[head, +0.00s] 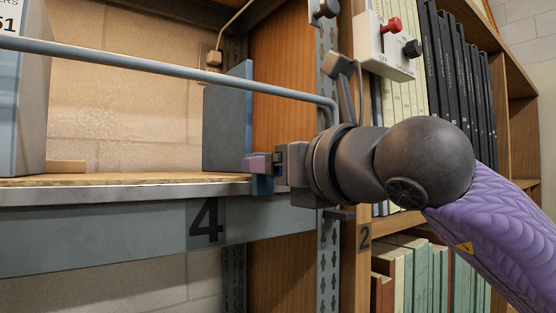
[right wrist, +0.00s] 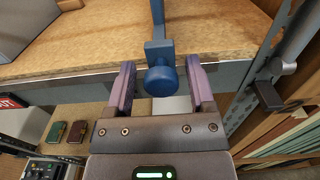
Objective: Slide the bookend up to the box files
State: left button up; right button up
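The bookend (head: 226,128) is an upright blue-grey plate on the wooden shelf, near its right end. Its blue edge and a round blue knob (right wrist: 162,80) show in the right wrist view. A box file (head: 22,100), pale blue-grey with a printed label, stands at the far left, with a wide gap between it and the bookend. My right gripper (head: 262,170) is at the shelf's front edge. In the right wrist view its purple fingers (right wrist: 163,84) are open on either side of the knob, with a visible gap on each side. My left gripper is out of view.
A grey rail (head: 180,70) runs across above the shelf front (head: 120,194) and bends down at the right upright. A switch box (head: 384,46) with red and black knobs is above my right wrist. The shelf between bookend and box file looks mostly bare.

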grip_shut()
jog(key=shift+r, duration=0.1)
dwell(1.1)
